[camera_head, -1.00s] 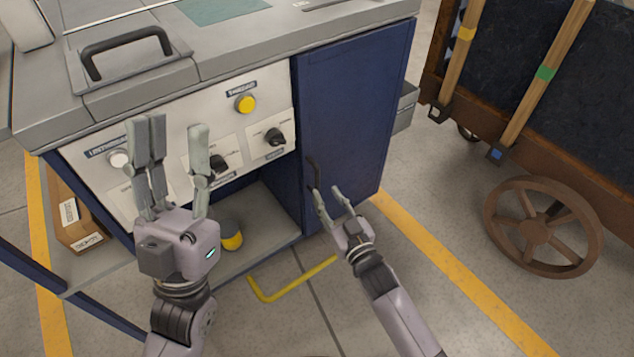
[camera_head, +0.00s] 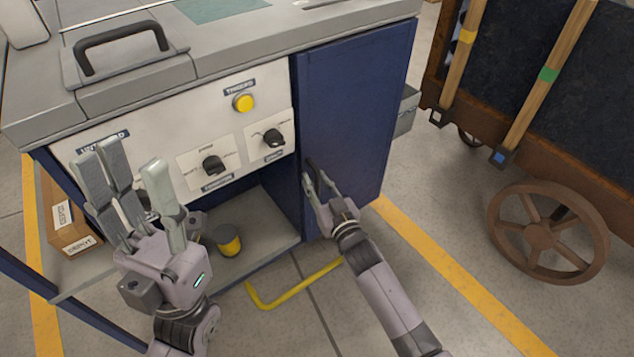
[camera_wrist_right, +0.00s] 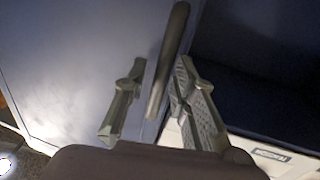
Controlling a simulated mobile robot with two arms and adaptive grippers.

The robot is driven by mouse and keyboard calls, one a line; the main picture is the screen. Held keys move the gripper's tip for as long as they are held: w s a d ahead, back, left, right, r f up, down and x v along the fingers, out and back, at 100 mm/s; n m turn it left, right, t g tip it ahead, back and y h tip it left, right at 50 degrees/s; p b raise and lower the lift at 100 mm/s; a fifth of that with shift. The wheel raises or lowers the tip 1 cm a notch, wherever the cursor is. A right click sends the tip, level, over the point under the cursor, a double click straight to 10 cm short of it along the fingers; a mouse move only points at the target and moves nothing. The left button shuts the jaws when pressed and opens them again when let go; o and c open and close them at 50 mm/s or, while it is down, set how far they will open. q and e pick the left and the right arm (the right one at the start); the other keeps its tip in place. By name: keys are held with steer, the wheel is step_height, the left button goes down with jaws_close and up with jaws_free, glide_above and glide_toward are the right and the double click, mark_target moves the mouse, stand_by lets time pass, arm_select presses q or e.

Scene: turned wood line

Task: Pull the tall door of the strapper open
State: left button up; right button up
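The strapper's tall door (camera_head: 352,110) is a dark blue panel at the right of its front and looks shut in the head view. Its dark upright bar handle (camera_head: 310,168) is near the door's left edge, partly hidden by my right gripper (camera_head: 318,186). In the right wrist view the handle (camera_wrist_right: 170,55) runs between the two fingers (camera_wrist_right: 158,105). The fingers are apart, with a clear gap on the left and the right finger close to the bar. My left gripper (camera_head: 128,190) is open and empty, in front of the control panel's left part.
The control panel (camera_head: 255,128) has a yellow button and dark knobs. Below it is an open bay with a yellow-and-dark cup (camera_head: 228,240).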

jaws_close()
stand_by(0.6)
